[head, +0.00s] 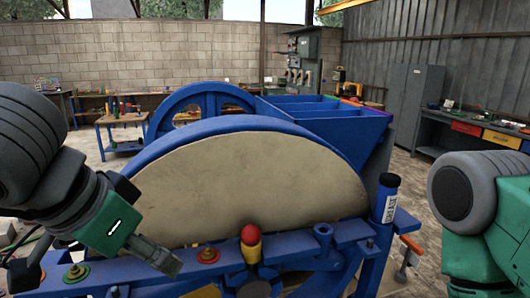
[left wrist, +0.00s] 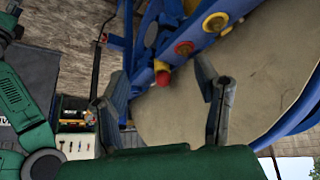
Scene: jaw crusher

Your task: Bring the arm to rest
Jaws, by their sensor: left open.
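My left arm (head: 75,195) comes in from the left in the head view. Its gripper (head: 165,262) points down and to the right over the blue front beam of the jaw crusher (head: 290,248). In the left wrist view the two fingers (left wrist: 161,68) are spread with nothing between them. The red-tipped yellow knob (head: 250,243) stands to the right of the gripper in the head view; it also shows beyond the fingers in the left wrist view (left wrist: 162,74). My right arm (head: 480,205) shows at the right edge; its gripper is out of the picture.
The crusher's large pale-faced wheel (head: 240,185) rises close behind the gripper. A dark blue bottle (head: 387,198) stands on the beam's right end. Red-and-yellow fittings (head: 208,254) line the beam. Workbenches (head: 122,122) and grey cabinets (head: 415,95) stand farther back.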

